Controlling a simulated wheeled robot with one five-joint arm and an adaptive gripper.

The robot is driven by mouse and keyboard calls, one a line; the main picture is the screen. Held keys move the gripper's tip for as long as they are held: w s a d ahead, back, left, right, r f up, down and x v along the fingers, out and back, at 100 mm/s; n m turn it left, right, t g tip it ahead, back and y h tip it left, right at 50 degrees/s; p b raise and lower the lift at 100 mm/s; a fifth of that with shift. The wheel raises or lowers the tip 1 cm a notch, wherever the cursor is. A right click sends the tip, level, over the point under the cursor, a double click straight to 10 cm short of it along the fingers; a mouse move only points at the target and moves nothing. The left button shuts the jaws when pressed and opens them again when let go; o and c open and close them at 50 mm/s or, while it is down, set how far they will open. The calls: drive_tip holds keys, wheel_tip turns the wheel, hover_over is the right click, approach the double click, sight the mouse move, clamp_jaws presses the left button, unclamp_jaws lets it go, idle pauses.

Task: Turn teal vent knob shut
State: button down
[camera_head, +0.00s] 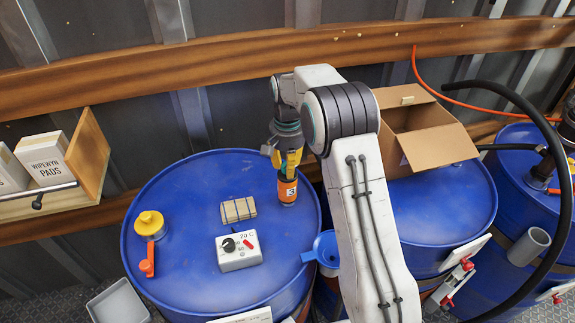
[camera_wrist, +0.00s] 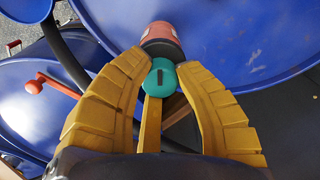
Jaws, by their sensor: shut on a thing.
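In the head view my gripper (camera_head: 287,160) points down at the top of an orange can (camera_head: 288,190) marked 3, and the knob is hidden there. The can's reddish body (camera_wrist: 162,38) shows just beyond the knob in the wrist view. The can stands upright on the right part of a blue drum (camera_head: 190,190).
On the drum are a wrapped tan bundle (camera_head: 238,209), a white control box (camera_head: 239,250) and a yellow cap with an orange lever (camera_head: 149,226). A blue funnel (camera_head: 325,249) is at its right edge. An open cardboard box (camera_head: 425,132) stands on the drum to the right.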

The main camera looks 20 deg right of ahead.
drive_tip(key=shift+s+f, duration=0.1)
drive_tip(key=shift+f, duration=0.05)
idle(0.4)
drive_tip(key=c, duration=0.9)
unclamp_jaws()
wheel_tip(320, 180, up, 12)
drive_tip(key=shift+r, duration=0.1)
idle(0.4)
